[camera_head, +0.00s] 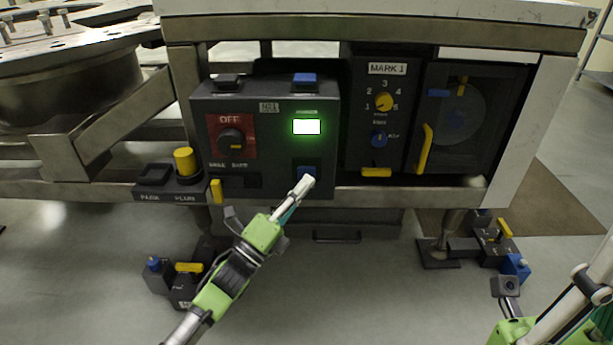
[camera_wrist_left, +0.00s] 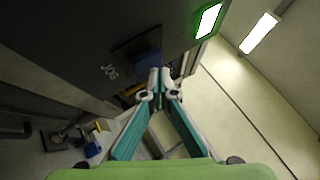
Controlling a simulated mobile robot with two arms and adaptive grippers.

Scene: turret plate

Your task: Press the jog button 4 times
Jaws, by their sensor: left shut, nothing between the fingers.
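The jog button (camera_head: 307,171) is a blue button low on the right of the dark control box, partly covered by my left gripper in the head view. In the left wrist view the blue jog button (camera_wrist_left: 148,61) is beside a "JOG" label. My left gripper (camera_head: 304,184) is shut and empty, its fingertips right at the button. In the left wrist view the closed fingertips (camera_wrist_left: 160,82) appear just in front of it; I cannot tell whether they touch. Part of my right arm shows at the lower right, without its fingers.
A lit white window (camera_head: 306,127) with a green glow is above the button. A red OFF switch (camera_head: 231,137) is left of it. A yellow plug (camera_head: 184,161) stands further left. A MARK 1 panel (camera_head: 382,110) with knobs is to the right. Small boxes (camera_head: 172,282) lie on the floor.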

